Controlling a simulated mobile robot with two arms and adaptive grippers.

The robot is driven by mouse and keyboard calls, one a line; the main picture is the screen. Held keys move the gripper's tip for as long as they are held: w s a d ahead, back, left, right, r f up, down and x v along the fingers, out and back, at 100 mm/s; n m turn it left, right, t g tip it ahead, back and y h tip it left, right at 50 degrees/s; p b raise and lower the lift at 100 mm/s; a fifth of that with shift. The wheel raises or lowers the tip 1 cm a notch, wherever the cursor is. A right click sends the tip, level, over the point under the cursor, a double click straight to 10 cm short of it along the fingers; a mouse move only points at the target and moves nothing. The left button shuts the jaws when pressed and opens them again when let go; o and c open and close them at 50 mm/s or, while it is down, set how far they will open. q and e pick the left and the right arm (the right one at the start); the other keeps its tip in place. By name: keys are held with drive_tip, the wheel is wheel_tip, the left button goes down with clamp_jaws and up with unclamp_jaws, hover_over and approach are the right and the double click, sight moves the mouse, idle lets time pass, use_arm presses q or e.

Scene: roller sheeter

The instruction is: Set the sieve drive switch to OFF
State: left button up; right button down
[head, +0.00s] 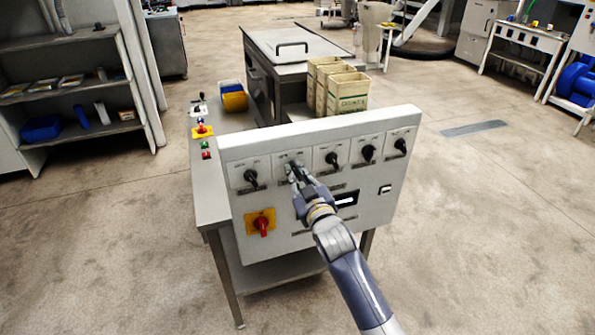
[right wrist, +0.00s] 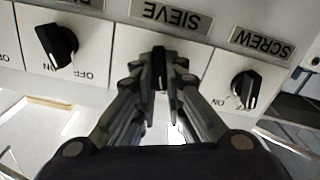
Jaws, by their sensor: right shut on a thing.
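The sieve drive switch (right wrist: 159,68) is a black rotary knob on a white plate, below an upside-down SIEVE label (right wrist: 172,14) in the right wrist view. My right gripper (right wrist: 160,78) is shut on this knob, with one finger on each side. The fingers hide the plate's position marks, so I cannot tell which setting it points to. In the head view my right gripper (head: 295,172) is at the second switch from the left on the control panel (head: 280,222) and covers most of it. My left gripper is not in view.
The SCREW knob (right wrist: 245,88) and another black knob (right wrist: 57,46) flank the sieve switch closely. A red rotary switch on a yellow plate (head: 261,223) sits lower left on the panel. Beige cartons (head: 346,92) stand behind it.

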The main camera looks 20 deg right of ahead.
drive_tip(key=shift+n, duration=0.6)
drive_tip(key=c, duration=1.7)
unclamp_jaws()
drive_tip(key=shift+o, duration=0.2)
drive_tip(key=s, duration=1.2)
drive_tip(key=shift+d, duration=0.2)
